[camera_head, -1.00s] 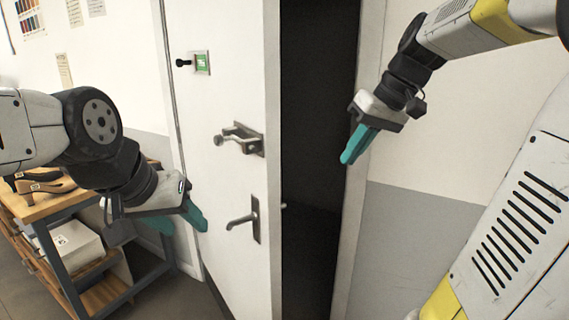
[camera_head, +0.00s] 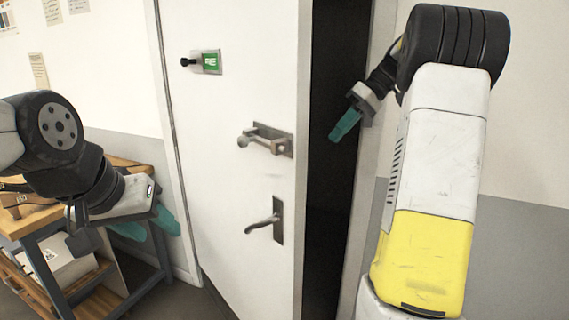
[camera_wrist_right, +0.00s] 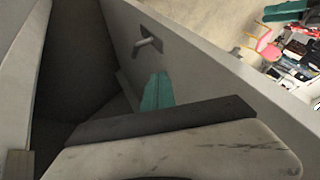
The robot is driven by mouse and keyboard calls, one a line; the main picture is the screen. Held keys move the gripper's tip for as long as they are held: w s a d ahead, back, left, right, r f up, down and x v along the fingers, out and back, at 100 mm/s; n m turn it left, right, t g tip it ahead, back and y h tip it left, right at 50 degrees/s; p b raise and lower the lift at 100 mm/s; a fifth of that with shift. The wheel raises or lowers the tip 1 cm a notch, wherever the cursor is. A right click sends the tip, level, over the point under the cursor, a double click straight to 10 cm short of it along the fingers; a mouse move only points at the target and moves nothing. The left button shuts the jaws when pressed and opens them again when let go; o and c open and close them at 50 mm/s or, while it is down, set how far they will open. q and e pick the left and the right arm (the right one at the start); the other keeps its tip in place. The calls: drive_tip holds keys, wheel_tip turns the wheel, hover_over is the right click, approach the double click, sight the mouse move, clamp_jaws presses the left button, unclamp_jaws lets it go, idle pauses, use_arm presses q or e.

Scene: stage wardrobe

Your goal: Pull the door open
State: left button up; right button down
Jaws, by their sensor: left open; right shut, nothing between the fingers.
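The white door (camera_head: 235,150) stands partly open in the head view, with a dark gap between its free edge and the frame on the right. It carries a lever handle (camera_head: 266,222), a latch (camera_head: 266,142) above it and a green-marked lock (camera_head: 207,62) higher up. My right gripper (camera_head: 343,126) is shut and empty, at the dark gap beside the door's edge. In the right wrist view its teal fingers (camera_wrist_right: 157,92) are close to the door (camera_wrist_right: 200,70), with a lever handle (camera_wrist_right: 148,44) beyond them. My left gripper (camera_head: 152,226) is open and empty, left of the lever handle and apart from it.
A wooden-topped bench (camera_head: 30,225) with shoes and a white box (camera_head: 62,262) stands at the left. The door frame (camera_head: 372,180) and a white and grey wall are at the right. The right wrist view shows a red chair (camera_wrist_right: 266,48) and clutter in the room.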

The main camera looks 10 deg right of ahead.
sight(305, 163)
drive_tip(key=a+f, duration=0.2)
drive_tip(key=a, duration=0.1)
drive_tip(key=a+f, duration=0.2)
drive_tip(key=f, duration=0.1)
drive_tip(key=s+a+f, duration=0.1)
drive_tip(key=a+f, duration=0.1)
drive_tip(key=a, duration=0.1)
drive_tip(key=shift+a+f, duration=0.25)
drive_tip(key=shift+a, duration=0.1)
drive_tip(key=shift+s+a, duration=0.15)
drive_tip(key=shift+a, duration=0.05)
